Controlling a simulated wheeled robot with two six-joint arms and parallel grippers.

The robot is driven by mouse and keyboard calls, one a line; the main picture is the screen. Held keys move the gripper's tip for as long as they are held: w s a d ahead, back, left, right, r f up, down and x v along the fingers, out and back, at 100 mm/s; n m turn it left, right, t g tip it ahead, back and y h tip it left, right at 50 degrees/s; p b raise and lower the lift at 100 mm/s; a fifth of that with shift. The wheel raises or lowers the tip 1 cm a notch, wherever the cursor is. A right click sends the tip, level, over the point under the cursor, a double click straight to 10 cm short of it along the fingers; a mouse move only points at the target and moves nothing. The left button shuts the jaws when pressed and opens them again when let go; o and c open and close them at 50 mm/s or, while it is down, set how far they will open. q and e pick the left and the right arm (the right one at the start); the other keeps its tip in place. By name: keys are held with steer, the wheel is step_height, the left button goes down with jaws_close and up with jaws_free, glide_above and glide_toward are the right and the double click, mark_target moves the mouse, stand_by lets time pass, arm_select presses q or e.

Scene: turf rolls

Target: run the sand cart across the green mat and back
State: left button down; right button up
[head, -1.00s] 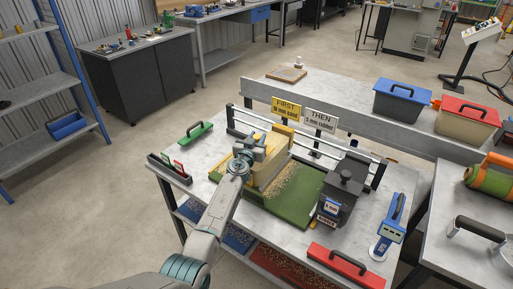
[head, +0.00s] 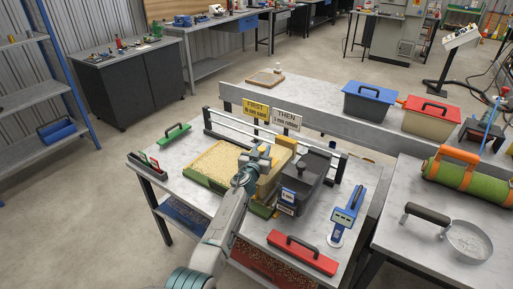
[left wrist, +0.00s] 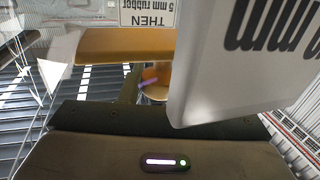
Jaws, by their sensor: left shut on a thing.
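The sand cart (head: 272,184), a tan and yellow box on the table, stands at the right part of the green mat (head: 201,181). Pale sand (head: 217,162) covers the mat left of the cart; green shows along its near edge. My left gripper (head: 258,158) is shut on the cart at its top; its fingers hide the exact grip. The dark rubber cart (head: 313,170) stands just right of the sand cart. In the left wrist view a yellow bar (left wrist: 115,46) and a white sign corner (left wrist: 225,75) are close by. My right gripper is not in view.
A rail with FIRST (head: 256,109) and THEN (head: 287,120) signs runs behind the mat.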

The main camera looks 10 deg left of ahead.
arm_select(q)
steer(key=shift+s+d+f, duration=0.1)
steer(key=shift+s+d, duration=0.15)
steer(key=shift+d, duration=0.3)
steer(key=shift+s+d, duration=0.2)
steer(key=shift+d, duration=0.55)
steer(key=shift+s+f, duration=0.1)
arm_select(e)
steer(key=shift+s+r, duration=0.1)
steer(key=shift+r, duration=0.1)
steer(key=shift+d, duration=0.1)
arm_select(q)
steer(key=c, duration=1.2)
jaws_free()
steer(key=shift+d, duration=0.15)
steer(key=shift+o, duration=0.6)
steer(key=shift+d, duration=0.1)
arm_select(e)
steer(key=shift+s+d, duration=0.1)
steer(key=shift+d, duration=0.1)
arm_select(q)
steer(key=shift+s+r, duration=0.1)
steer(key=shift+r, duration=0.1)
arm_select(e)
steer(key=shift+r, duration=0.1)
